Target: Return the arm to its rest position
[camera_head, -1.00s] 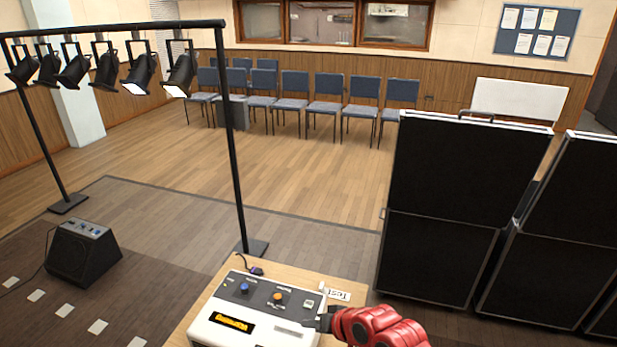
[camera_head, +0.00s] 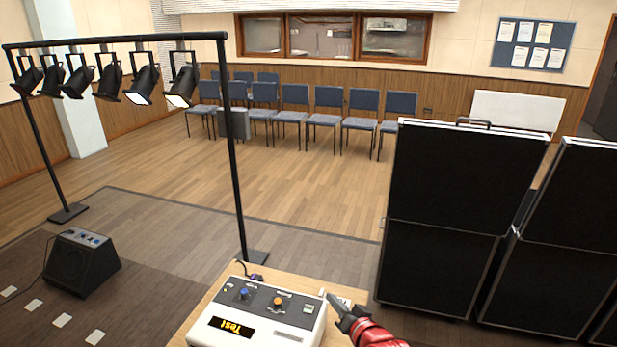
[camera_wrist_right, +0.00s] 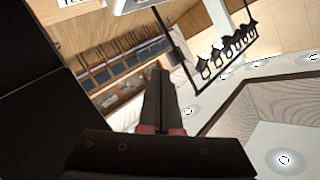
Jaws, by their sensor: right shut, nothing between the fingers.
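My right gripper (camera_head: 345,318) reaches in from the bottom right in the head view, just right of the lighting console. Its fingers are together and hold nothing. In the right wrist view the closed fingers (camera_wrist_right: 160,100) point into open room. The white and grey console (camera_head: 262,318) sits on a wooden table (camera_head: 215,300). It has a blue knob, an orange knob and a display that reads "Test". A white card (camera_head: 342,300) lies partly behind the gripper. My left gripper is out of view.
Tall black cases (camera_head: 445,200) stand to the right of the table. A lighting truss (camera_head: 236,160) with several lamps stands on the left, and a floor speaker (camera_head: 80,262) below it. Blue chairs (camera_head: 328,105) line the back. The floor between is clear.

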